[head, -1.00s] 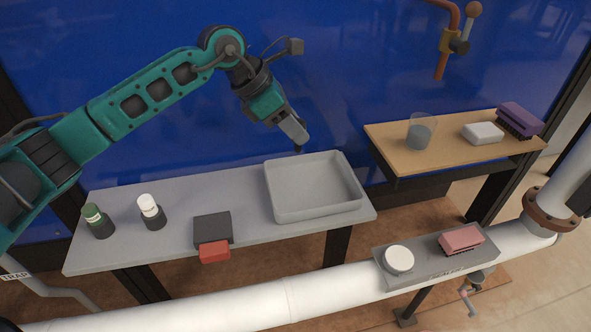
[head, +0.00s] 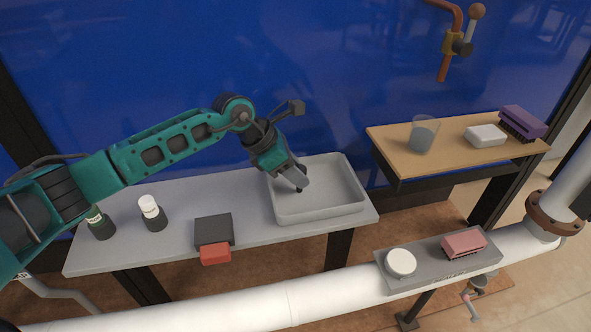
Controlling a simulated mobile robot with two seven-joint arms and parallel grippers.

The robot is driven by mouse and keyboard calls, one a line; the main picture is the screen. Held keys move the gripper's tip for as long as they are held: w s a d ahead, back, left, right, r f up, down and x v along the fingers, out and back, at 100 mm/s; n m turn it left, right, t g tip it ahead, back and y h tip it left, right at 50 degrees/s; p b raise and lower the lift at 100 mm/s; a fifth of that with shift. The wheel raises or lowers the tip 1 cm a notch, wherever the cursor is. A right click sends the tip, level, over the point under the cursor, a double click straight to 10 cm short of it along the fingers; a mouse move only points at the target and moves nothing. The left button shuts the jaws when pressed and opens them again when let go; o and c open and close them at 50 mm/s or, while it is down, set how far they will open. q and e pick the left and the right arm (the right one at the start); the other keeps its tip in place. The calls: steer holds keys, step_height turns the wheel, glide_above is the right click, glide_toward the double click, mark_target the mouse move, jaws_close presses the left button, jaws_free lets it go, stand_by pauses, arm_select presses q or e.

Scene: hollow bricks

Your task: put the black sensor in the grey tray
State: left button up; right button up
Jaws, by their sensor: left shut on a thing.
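My left gripper (head: 298,183) points down over the inside of the grey tray (head: 325,212), towards its left side. It is shut on the black sensor (head: 299,189), of which only a small dark bit shows at the fingertips; the fingers hide the rest. The tray is a shallow open box at the right end of a grey bench. I cannot tell whether the sensor touches the tray floor. The tray looks otherwise empty. My right gripper is not in view.
On the grey bench (head: 185,240) stand a green-capped bottle (head: 100,224), a white-capped bottle (head: 152,213) and a black-and-red block (head: 214,232). A wooden shelf (head: 440,160) holds a glass, a white block and a purple brush. A white pipe (head: 240,310) runs in front.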

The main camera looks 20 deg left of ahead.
arm_select(q)
steer(key=shift+f, duration=0.15)
steer(key=o, duration=1)
steer(key=shift+r, duration=0.2)
steer(key=v, duration=1.2)
steer(key=shift+a, duration=0.1)
